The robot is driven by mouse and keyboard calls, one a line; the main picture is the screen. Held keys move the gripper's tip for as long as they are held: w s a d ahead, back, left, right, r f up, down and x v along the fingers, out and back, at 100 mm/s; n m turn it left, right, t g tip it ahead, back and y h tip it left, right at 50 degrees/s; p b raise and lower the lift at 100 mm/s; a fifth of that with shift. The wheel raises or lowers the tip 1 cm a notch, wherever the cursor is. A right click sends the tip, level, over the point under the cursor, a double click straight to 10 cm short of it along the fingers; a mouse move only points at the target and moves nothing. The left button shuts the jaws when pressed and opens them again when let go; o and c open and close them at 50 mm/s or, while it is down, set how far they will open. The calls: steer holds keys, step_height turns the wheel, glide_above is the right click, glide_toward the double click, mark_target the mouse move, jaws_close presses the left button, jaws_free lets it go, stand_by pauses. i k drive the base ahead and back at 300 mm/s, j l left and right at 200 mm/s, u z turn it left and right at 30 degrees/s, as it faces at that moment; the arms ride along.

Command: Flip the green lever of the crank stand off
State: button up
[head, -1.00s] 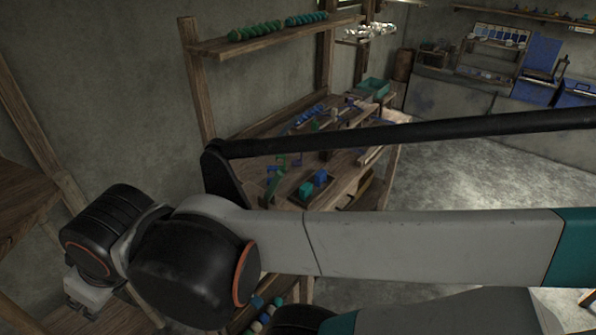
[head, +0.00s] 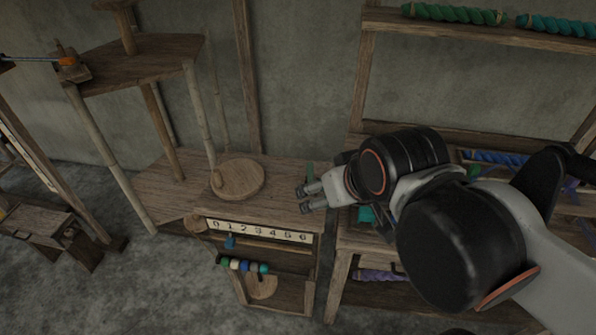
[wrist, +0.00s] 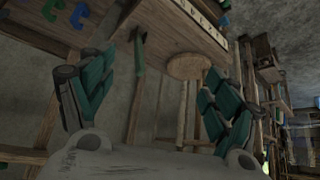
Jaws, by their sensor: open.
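A thin green lever (head: 310,173) stands at the right end of a wooden stand (head: 285,172), partly hidden behind my gripper (head: 305,199) in the head view. In the wrist view the green lever (wrist: 138,52) shows as a green bar at the stand's edge, beyond and between my finger pads. My gripper is open and empty, with its teal pads (wrist: 155,95) spread wide. It is apart from the lever as far as I can see. I cannot tell the lever's exact setting. A round wooden disc (head: 238,179) with a knob lies on the stand's top.
A strip numbered from 0 (head: 260,231) runs along the stand's front, with coloured beads (head: 243,265) below. A shelf with green and teal yarn rolls (head: 455,14) is at upper right. A taller wooden table (head: 140,62) stands at left. Open floor (head: 150,290) lies in front.

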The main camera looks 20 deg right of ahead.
mark_target(310, 166)
steer(key=k+l+z, duration=0.1)
steer(key=k+z, duration=0.15)
steer(key=k+j+z, duration=0.45)
steer(key=z, duration=0.2)
steer(key=j, duration=0.05)
